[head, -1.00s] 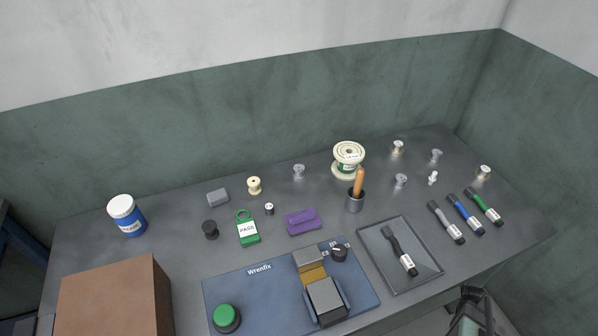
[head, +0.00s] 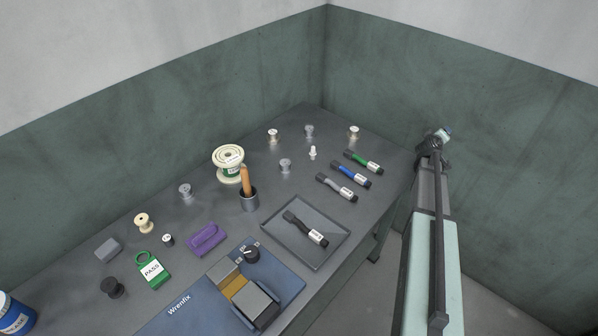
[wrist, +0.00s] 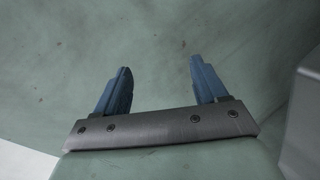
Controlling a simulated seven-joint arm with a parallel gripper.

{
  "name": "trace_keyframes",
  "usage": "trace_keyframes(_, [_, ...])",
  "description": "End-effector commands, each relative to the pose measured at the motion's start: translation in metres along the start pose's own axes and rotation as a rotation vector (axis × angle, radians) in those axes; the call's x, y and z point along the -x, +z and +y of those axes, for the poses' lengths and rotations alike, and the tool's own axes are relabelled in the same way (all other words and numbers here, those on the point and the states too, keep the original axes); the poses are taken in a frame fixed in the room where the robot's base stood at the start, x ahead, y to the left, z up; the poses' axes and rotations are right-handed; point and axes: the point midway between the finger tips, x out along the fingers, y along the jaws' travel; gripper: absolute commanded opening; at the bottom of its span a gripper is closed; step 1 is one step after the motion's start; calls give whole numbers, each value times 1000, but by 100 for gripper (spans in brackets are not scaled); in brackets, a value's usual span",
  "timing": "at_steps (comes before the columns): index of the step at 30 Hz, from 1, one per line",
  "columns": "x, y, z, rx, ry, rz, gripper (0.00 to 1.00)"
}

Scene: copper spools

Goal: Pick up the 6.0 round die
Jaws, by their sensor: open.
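Several handled tools with white labels lie on the bench: a green one (head: 363,161), a blue one (head: 351,175), a grey one (head: 337,187) and a black one (head: 306,230) in a shallow dark tray (head: 298,258). Their label text is too small to read, so I cannot tell which thing is the 6.0 round die. My gripper (head: 443,134) is raised off the bench's right end, well apart from these tools. In the wrist view my gripper (wrist: 160,66) is open and empty, with only a green wall behind its blue fingers.
A blue Wrenfix fixture (head: 204,303) lies at the front. Small spools, a purple block (head: 207,238) and a green PASS tag (head: 152,269) are around. A green wall stands behind the bench.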

Motion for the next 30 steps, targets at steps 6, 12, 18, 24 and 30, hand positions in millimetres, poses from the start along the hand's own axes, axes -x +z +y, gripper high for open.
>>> trace_keyframes(6, [22, -102, -3, -101, -12, 133, 72])
trace_keyframes(12, [50, -176, -30, -306, -83, 136, 72])
trace_keyframes(18, [94, -246, -79, -581, -200, 47, 72])
trace_keyframes(24, [154, -310, -135, -833, -320, -87, 72])
trace_keyframes(30, [231, -367, -192, -1047, -430, -260, 72])
